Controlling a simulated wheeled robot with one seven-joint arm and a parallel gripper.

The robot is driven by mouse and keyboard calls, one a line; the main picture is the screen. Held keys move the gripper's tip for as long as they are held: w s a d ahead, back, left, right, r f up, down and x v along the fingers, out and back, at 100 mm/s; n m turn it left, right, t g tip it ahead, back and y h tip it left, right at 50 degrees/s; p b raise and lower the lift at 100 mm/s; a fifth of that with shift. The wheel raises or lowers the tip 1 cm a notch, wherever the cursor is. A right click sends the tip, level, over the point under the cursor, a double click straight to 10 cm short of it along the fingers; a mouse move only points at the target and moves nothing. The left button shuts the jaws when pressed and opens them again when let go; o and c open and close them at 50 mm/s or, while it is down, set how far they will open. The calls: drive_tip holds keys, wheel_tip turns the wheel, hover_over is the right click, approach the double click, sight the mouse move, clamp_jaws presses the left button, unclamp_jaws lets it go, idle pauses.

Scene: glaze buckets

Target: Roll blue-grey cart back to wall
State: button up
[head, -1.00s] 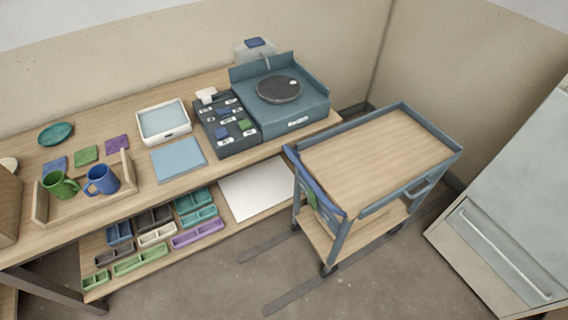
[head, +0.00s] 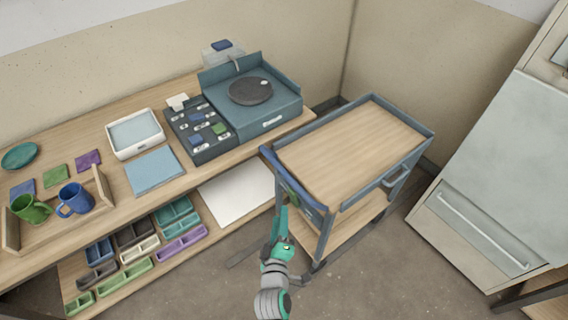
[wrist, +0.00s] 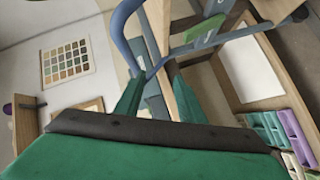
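The blue-grey cart (head: 350,150) with a wooden top stands to the right of the workbench, its far end toward the corner of the walls. A blue handle bar (head: 287,176) runs along its near left end. My gripper (head: 283,212) is low in front of that end, beside the front left leg. In the wrist view my gripper (wrist: 157,80) has its two green fingers apart. The blue bar (wrist: 126,35) curves just beyond the fingertips and reaches down toward the gap between them. I cannot tell whether they touch it.
The workbench (head: 75,120) on the left carries a tray with mugs, a control box and a wheel unit (head: 250,100). A pale cabinet (head: 490,170) stands right of the cart. The floor in front is clear.

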drive_tip(key=w+r+n, duration=0.1)
drive_tip(key=w, duration=0.9)
drive_tip(key=w+d+r+n+h, duration=0.1)
drive_tip(key=w+r, duration=0.1)
drive_tip(key=w, duration=0.7)
drive_tip(key=shift+w+d, duration=0.25)
drive_tip(key=shift+w, duration=0.15)
drive_tip(key=shift+r, duration=0.1)
clamp_jaws()
